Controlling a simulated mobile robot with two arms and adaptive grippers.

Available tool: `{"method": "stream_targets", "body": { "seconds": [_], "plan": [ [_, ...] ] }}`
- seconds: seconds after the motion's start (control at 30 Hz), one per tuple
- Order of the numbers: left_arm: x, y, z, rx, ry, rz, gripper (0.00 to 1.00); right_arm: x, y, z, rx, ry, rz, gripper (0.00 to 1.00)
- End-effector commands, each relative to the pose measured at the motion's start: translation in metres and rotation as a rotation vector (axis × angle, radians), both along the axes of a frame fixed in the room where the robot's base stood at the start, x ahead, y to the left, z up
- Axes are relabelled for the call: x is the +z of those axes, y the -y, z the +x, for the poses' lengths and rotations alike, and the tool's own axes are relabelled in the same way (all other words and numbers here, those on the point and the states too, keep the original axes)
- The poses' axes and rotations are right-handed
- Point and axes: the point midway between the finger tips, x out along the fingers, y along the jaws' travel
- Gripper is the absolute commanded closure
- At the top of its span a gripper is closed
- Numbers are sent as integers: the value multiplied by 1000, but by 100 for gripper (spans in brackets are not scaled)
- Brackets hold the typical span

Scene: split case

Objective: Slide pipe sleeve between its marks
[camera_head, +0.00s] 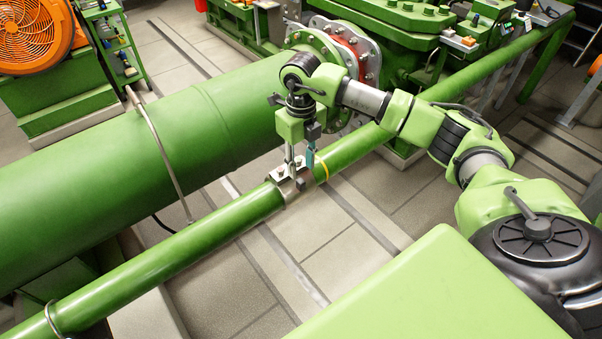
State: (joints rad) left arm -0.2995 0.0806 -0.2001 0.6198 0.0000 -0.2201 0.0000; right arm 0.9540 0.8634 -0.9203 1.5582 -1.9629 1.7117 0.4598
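A thin green pipe (225,214) runs diagonally from the lower left to the upper right. A short silver metal sleeve (293,192) sits around it near the middle of the picture, with a dark bolt or lug on its side. A yellow mark (322,168) rings the pipe just to the right of the sleeve, a small gap away. I make out no second mark. My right gripper (301,172) points down at the sleeve from above, fingertips at its top. The fingers look slightly apart; whether they grip the sleeve is unclear. My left gripper is not in view.
A thick green pipe (140,150) lies behind the thin one and ends at a bolted flange (318,42). A thin metal rod (163,150) stands left of the sleeve. An orange fan (32,32) is at the upper left. Tiled floor (310,228) shows below the thin pipe.

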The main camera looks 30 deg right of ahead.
Motion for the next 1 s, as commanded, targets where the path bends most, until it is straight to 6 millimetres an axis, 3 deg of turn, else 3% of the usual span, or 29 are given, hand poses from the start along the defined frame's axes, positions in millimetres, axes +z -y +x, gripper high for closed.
{"method": "stream_targets", "body": {
  "seconds": [0.1, 0.3, 0.67, 0.7, 0.8, 1.0],
  "plan": [
    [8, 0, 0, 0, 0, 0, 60, -22, 0, -1, -1, -4, 1, 69],
    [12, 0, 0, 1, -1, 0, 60, -46, -1, 0, 0, -1, 2, 69],
    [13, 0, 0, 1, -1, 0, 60, -53, 0, 0, 0, 0, 1, 69],
    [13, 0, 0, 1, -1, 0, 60, -53, 0, 0, 0, 0, 1, 72],
    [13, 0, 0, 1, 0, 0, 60, -53, 0, 0, 0, 0, 1, 98],
    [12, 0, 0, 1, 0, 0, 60, -53, 0, 0, 0, 0, 1, 100]
  ]
}}
